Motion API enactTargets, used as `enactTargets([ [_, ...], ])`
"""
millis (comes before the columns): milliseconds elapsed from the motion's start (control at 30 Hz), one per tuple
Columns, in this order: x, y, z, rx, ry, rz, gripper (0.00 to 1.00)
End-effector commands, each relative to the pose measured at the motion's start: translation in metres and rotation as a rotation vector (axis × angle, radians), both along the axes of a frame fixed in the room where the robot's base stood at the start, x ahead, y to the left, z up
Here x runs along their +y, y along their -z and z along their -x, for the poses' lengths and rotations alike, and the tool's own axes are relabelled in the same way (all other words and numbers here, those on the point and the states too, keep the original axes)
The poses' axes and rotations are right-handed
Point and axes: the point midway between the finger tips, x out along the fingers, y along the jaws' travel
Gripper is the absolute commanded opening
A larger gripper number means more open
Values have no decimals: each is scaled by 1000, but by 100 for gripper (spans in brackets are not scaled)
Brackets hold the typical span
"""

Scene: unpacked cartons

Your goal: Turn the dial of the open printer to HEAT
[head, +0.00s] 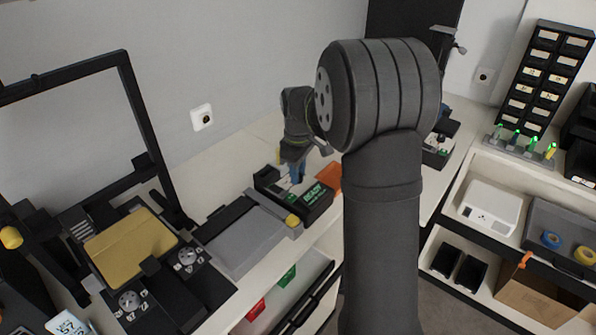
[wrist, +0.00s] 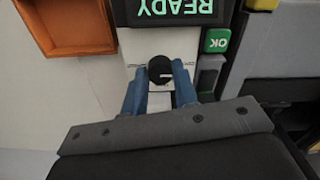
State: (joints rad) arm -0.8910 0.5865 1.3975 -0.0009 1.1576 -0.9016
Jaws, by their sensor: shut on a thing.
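My gripper (head: 297,172) reaches down beside a dark unit with a green READY display (head: 317,194). In the wrist view its two blue fingers (wrist: 159,76) are shut on a small round black dial (wrist: 160,66), one on each side. The dial has a short pale mark across it and stands on a white plate (wrist: 148,43) next to the READY display (wrist: 176,8). No HEAT label can be read there. In the head view the dial is hidden. An open-frame printer (head: 128,85) with a gold plate (head: 130,247) stands at the left.
A green OK button (wrist: 216,40) sits right of the dial. An orange tray (wrist: 68,22) lies at the left. Two other dials (head: 187,256) (head: 129,299) sit near the gold plate. A grey flat panel (head: 238,240) lies between printer and display unit.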

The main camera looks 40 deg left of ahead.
Motion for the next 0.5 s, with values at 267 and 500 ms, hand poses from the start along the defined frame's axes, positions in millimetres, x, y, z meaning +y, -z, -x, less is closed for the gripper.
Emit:
enactTargets([
  [267,0,0,0,0,168,-1,4],
  [500,0,0,0,0,373,-2,4],
])
